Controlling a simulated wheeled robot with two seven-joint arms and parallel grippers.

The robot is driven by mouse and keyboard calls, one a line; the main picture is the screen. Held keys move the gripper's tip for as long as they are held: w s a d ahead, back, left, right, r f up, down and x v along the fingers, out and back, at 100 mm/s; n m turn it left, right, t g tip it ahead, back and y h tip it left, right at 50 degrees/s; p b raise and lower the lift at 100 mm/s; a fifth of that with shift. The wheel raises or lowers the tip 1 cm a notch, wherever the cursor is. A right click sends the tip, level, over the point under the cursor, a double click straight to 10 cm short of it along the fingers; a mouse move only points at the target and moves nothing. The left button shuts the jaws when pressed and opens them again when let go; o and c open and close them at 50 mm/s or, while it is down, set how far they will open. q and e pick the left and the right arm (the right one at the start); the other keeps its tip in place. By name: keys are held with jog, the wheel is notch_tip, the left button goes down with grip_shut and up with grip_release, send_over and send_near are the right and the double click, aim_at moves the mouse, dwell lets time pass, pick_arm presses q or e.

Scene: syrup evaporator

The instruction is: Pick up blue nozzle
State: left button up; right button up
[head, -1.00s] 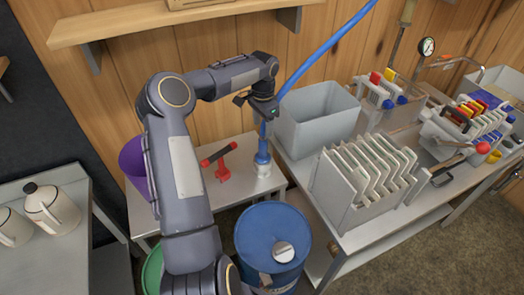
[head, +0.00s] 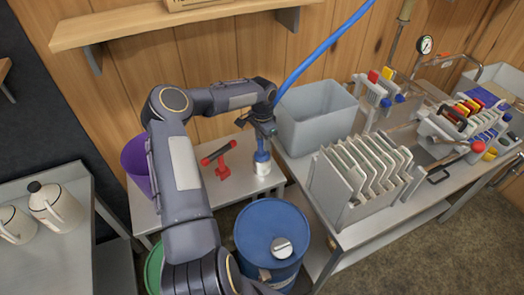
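The blue nozzle (head: 262,153) stands upright in a white holder (head: 262,167) on the small table by the wall. A blue hose (head: 325,43) shows above my arm and runs up to the right. My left gripper (head: 263,133) points down at the upper part of the nozzle, which it hides. The gripper is small and dark here, so I cannot see whether its fingers are closed on the nozzle or only around it. My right gripper is not in view.
A blue barrel (head: 268,225) is in front. A grey bin (head: 315,125) and a plate rack (head: 350,190) stand on the right bench. A shelf (head: 180,22) is above.

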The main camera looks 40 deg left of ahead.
pick_arm(q)
grip_shut()
jog(key=shift+r, duration=0.15)
jog(key=shift+a+r, duration=0.1)
jog(key=shift+r, duration=0.25)
notch_tip(320, 180, up, 9)
jog(key=shift+r+b, duration=0.1)
jog(key=shift+b, duration=0.85)
